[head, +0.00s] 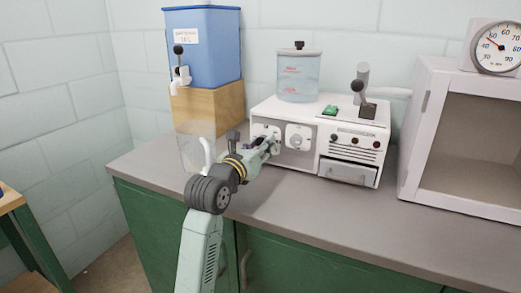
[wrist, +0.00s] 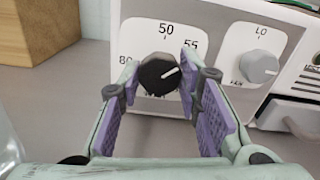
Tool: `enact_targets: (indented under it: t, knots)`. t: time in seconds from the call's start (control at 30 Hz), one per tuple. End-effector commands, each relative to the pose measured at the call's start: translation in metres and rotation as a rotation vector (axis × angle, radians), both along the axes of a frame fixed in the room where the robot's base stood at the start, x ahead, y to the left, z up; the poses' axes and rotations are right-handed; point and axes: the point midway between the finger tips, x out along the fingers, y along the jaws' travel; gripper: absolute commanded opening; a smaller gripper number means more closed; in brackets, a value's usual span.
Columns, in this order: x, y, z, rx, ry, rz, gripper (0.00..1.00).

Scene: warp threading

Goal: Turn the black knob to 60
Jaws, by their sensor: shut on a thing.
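The black knob (wrist: 158,74) sits on a white dial plate (wrist: 142,38) on the front of a white machine (head: 297,157). The plate shows 50 at the top, 55 at the upper right and 80 at the left; the marks below are partly hidden by the knob and fingers. The knob's white pointer line points right and slightly up, toward the 55 side. My gripper (head: 268,143) is at the machine's left front, its purple-padded fingers on either side of the knob, shut on it. In the head view the gripper hides the knob.
A grey knob (wrist: 259,66) marked LO and FAN is close to the right finger. A clear container (head: 195,150) stands left of my arm, near a wooden block (head: 215,106) under a blue tank (head: 205,50). A white cabinet (head: 408,150) is at the right. The front counter is clear.

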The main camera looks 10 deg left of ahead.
Motion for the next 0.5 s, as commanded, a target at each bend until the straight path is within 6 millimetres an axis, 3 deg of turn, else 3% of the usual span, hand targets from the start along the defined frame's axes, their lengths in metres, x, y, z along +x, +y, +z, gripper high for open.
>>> enact_targets:
  t: [0.5]
  knots:
    - [-0.0002,0.0005,-0.0038,0.451,-0.146,0.001,0.04]
